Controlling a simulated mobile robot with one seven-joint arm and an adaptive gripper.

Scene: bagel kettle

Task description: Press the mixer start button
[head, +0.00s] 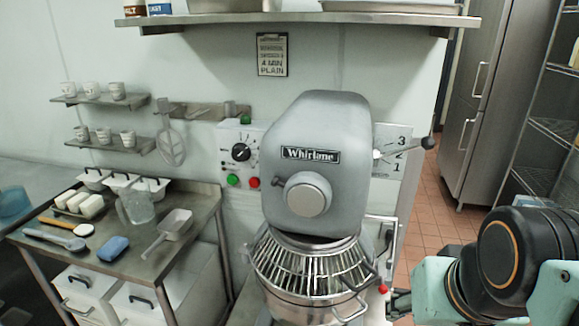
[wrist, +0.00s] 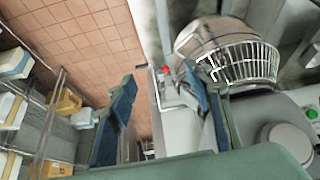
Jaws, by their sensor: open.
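The grey Whirlane mixer (head: 322,130) stands in the middle of the head view. Left of its head is a white control panel with a black dial (head: 240,152), a green button (head: 233,180) and a red button (head: 254,182). The buttons' labels are too small to read. My gripper (head: 401,303) is at the lower right of the mixer, beside the bowl and apart from the buttons. In the wrist view its two fingers (wrist: 163,100) are spread with nothing between them. The bowl guard (wrist: 245,62) shows beyond the right finger.
A red-knobbed handle (head: 383,289) sticks out close to my gripper. A speed lever (head: 427,143) projects from the mixer's right side. A table (head: 195,225) with a jug, scoop and sponge stands left. Tiled floor (head: 432,205) is clear behind; wire shelving (head: 545,130) stands right.

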